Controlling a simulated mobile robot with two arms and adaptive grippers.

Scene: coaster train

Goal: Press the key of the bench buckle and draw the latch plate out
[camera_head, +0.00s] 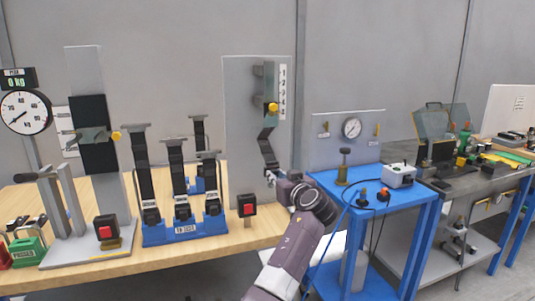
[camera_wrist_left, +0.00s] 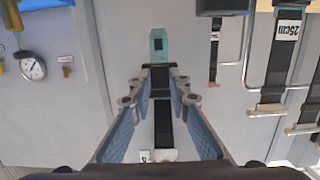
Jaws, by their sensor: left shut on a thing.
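A black buckle with a red key (camera_head: 247,206) stands on a short post at the bench's front edge, right of the blue stand. A similar red-key buckle (camera_head: 107,230) stands further left. A black strap (camera_head: 268,150) hangs from the upright grey panel to my left gripper (camera_head: 272,179). In the wrist view, my left gripper (camera_wrist_left: 161,74) is shut at the strap's end, where a teal plate with a dark slot (camera_wrist_left: 158,45) sticks out beyond the fingertips. This looks like a latch plate, and it is apart from any buckle. My right gripper is not in view.
A blue stand (camera_head: 185,232) with several strapped buckles stands left of the right red-key buckle. A grey column and dial gauge (camera_head: 24,112) stand further left. A blue table (camera_head: 395,205) with a gauge stands at right. The air around the held plate looks clear.

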